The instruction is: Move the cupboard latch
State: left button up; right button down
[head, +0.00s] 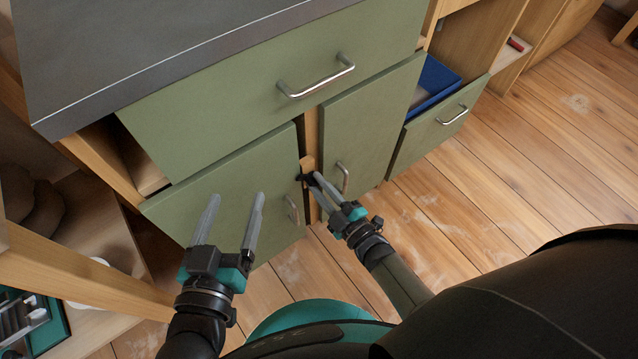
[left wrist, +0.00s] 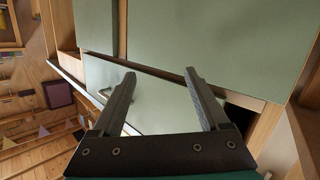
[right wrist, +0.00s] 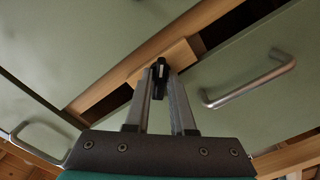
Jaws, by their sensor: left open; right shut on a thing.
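The cupboard latch (head: 308,163) is a small wooden block with a dark knob, on the wooden post between the two green cupboard doors. It also shows in the right wrist view (right wrist: 178,54). My right gripper (head: 312,178) is shut on the latch's dark knob (right wrist: 160,77), with the fingertips at either side of it. The left cupboard door (head: 225,193) and right cupboard door (head: 365,130) flank the post. My left gripper (head: 234,200) is open and empty, in front of the left door.
A wide green drawer (head: 240,95) with a metal handle (head: 316,78) sits above the doors, under a dark worktop (head: 150,45). A lower drawer (head: 440,128) at the right stands open with a blue tray (head: 432,80) inside. Wooden floor (head: 480,200) at the right is clear.

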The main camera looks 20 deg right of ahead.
jog(key=m, duration=0.5)
jog(key=shift+m, duration=0.3)
pick_arm(q)
jog(key=shift+w+a+f+g, duration=0.1)
jog(key=shift+w+a+g, duration=0.1)
jog(key=shift+g, duration=0.2)
pick_arm(e)
jog(key=shift+m, duration=2.1)
jog(key=c, duration=0.9)
grip_release()
jog(key=shift+s, duration=0.1)
jog(key=shift+s+d+p, duration=0.2)
jog(key=shift+s+p, duration=0.2)
jog(key=shift+s, duration=0.1)
pick_arm(q)
jog(key=a+g+y, duration=0.1)
jog(key=a+f+g+y+p, duration=0.1)
jog(key=a+g, duration=0.1)
jog(key=s+a+f+g+p, duration=0.1)
jog(key=shift+s+a+g+y, duration=0.1)
jog(key=shift+a+g+y, duration=0.2)
jog(key=shift+g+y, duration=0.1)
pick_arm(e)
jog(key=v, duration=1.4)
